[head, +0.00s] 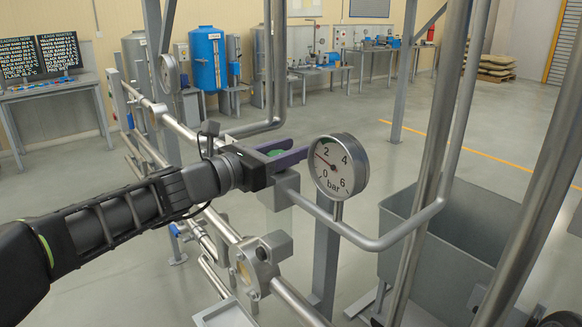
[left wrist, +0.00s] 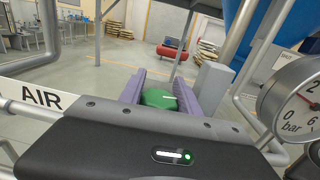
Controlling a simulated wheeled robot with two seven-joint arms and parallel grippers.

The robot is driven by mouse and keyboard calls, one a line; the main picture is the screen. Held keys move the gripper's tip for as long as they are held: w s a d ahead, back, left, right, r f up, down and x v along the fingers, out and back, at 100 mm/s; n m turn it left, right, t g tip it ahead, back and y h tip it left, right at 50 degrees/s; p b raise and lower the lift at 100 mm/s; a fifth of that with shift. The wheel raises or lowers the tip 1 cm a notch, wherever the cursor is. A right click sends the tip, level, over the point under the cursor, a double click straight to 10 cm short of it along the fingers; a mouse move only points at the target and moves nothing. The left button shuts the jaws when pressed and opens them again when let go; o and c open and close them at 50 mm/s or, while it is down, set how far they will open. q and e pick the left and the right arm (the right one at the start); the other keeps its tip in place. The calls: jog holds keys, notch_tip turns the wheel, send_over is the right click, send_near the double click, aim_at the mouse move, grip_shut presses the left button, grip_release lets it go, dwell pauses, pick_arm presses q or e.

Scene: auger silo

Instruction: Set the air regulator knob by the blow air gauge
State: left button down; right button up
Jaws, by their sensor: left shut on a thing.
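The air regulator knob is green and shows in the left wrist view (left wrist: 158,98) between two purple fingers, with a small pale mark on it. Only a sliver of it shows in the head view. My left gripper (head: 288,155) is shut on the knob, just left of the blow air gauge (head: 338,167). The gauge is round and white, marked 0, 2, 4, 6 bar. Its red needle points to the upper left, a little below 2. In the left wrist view the gauge is cut by the right edge. My right gripper is not in view.
A bent grey pipe (head: 375,243) runs under the gauge to the right, near upright posts. A grey bin (head: 440,255) stands behind it. Another gauge (head: 168,74) and horizontal pipes are at the left. A white AIR label (left wrist: 40,98) shows in the wrist view.

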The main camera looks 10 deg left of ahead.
pick_arm(q)
jog(key=n+t+y+b, duration=0.1)
jog(key=n+y+b, duration=0.1)
jog(key=y+b, duration=0.1)
jog(key=a+n+t+y+b, duration=0.1)
jog(key=n+y+b, duration=0.1)
jog(key=y+b, duration=0.2)
jog(key=n+t+y+b, duration=0.1)
jog(key=n+y+b, duration=0.2)
jog(key=b, duration=0.3)
jog(key=shift+w+a+f+y, duration=0.2)
jog(key=shift+w+f+y, duration=0.05)
jog(key=shift+w+y, duration=0.05)
jog(key=n+y, duration=0.1)
jog(key=y+b, duration=0.1)
jog(key=shift+a+r+n+y, duration=0.2)
jog(key=shift+a+n+y, duration=0.1)
jog(key=shift+n, duration=0.1)
jog(key=shift+s+a+r+n+g+y, duration=0.15)
jog(key=shift+n+y, duration=0.45)
jog(key=shift+y, duration=0.3)
jog(key=shift+w+a+n+g+y, duration=0.15)
jog(key=shift+n+y, duration=0.45)
jog(key=shift+y, duration=0.3)
jog(key=shift+s+a, duration=0.1)
jog(key=shift+s, duration=0.05)
jog(key=c, duration=0.9)
grip_release()
jog(key=shift+o, duration=0.2)
